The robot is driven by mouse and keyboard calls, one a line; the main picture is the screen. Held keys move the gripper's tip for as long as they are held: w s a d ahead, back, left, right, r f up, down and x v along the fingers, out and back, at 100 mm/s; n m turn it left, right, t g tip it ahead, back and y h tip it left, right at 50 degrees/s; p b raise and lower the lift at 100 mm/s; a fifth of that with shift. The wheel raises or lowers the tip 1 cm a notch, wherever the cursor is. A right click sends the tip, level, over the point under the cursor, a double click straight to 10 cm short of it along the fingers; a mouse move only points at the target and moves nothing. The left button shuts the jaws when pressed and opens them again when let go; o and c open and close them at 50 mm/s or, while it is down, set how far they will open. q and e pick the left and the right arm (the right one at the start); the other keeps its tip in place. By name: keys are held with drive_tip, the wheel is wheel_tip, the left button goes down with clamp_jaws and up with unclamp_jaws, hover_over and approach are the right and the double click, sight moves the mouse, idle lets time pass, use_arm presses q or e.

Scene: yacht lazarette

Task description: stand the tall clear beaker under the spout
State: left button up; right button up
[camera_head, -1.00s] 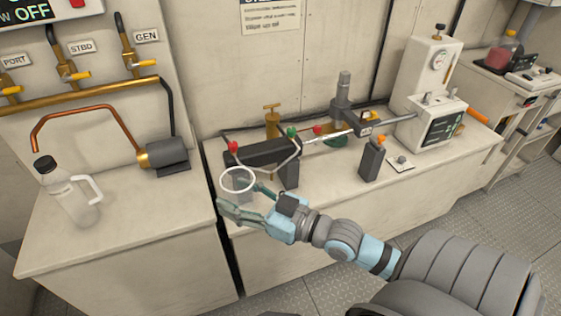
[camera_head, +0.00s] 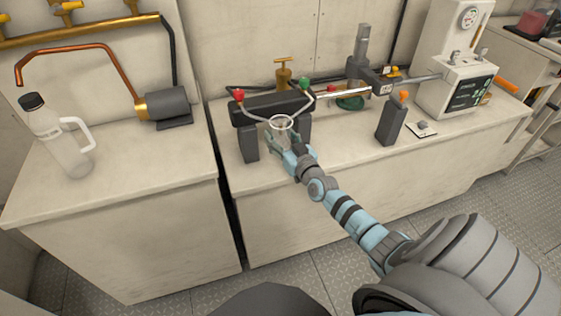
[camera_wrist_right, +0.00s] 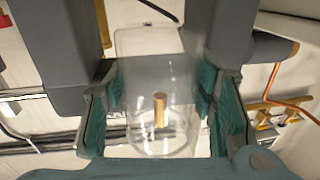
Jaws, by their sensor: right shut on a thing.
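The tall clear beaker (camera_head: 281,123) shows by its white rim in the head view, in front of a dark two-legged stand. My right gripper (camera_head: 291,156) is shut on it. In the right wrist view the clear beaker (camera_wrist_right: 160,132) sits between my right gripper's green finger pads (camera_wrist_right: 160,95). My left gripper is not in view.
A dark post with an orange top (camera_head: 391,122) and a small switch plate (camera_head: 421,129) stand right of the stand. A white machine (camera_head: 458,85) is farther right. A white jug (camera_head: 58,140) stands on the left counter, near a copper pipe (camera_head: 80,52). The front counter edge is clear.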

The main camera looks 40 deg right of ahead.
wheel_tip(320, 180, down, 4)
drive_tip(key=shift+w+f+b, duration=0.1)
drive_tip(key=shift+f+b, duration=0.15)
drive_tip(key=shift+b, duration=0.85)
wheel_tip(320, 180, down, 4)
drive_tip(key=b, duration=0.4)
drive_tip(key=shift+r, duration=0.15)
drive_tip(key=shift+r+p, duration=0.25)
drive_tip(key=shift+p, duration=0.1)
drive_tip(key=shift+f, duration=0.2)
drive_tip(key=o, duration=1.2)
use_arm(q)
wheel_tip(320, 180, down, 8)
